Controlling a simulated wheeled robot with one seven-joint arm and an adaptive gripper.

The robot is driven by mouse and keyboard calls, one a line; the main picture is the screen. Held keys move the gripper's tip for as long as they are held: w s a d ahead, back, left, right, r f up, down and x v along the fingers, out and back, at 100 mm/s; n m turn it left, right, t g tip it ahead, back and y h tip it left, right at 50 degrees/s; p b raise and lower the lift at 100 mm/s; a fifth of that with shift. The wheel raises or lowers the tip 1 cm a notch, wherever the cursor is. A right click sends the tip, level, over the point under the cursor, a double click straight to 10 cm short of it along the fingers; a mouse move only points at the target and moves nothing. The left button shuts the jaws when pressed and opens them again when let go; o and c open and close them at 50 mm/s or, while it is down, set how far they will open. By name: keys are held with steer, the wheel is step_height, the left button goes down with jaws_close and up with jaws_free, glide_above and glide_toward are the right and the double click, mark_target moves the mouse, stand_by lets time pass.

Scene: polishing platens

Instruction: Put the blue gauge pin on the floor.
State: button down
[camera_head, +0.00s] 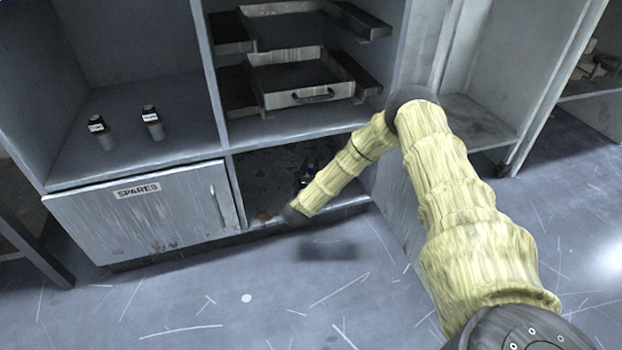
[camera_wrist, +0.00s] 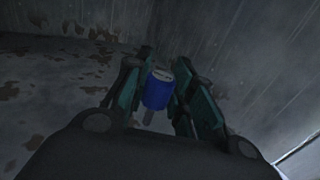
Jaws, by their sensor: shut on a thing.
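The blue gauge pin (camera_wrist: 156,92) shows in the wrist view as a short blue cylinder with a pale top and a thinner grey stem below. My gripper (camera_wrist: 160,72) is shut on it, with a green-sided finger on each side. In the head view my arm bends down into the dark lower bay of the cabinet (camera_head: 265,170). My gripper is mostly hidden there behind the arm, and only a small dark and blue patch shows. The floor (camera_head: 380,290) is grey with pale scratches, in front of the cabinet. I cannot tell how high the pin is above the bay's bottom.
A closed door marked SPARES (camera_head: 140,210) is left of the bay. Two small dark-capped bottles (camera_head: 152,124) stand on the shelf above it. A metal drawer tray (camera_head: 300,80) is above the bay. The floor in front is clear apart from a small pale disc (camera_head: 246,298).

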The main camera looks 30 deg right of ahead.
mark_target(311, 176)
steer(key=shift+s+f+b, duration=0.15)
steer(key=shift+f+b, duration=0.7)
steer(key=shift+f, duration=0.9)
steer(key=shift+f, duration=0.15)
steer(key=c, duration=1.2)
jaws_free()
steer(key=shift+s+a+r, duration=0.1)
steer(key=shift+r, duration=0.15)
steer(key=p+v, duration=0.6)
steer(key=v, duration=0.5)
steer(key=shift+s+a+f, duration=0.1)
steer(key=shift+s+a, duration=0.15)
steer(key=shift+a, duration=0.05)
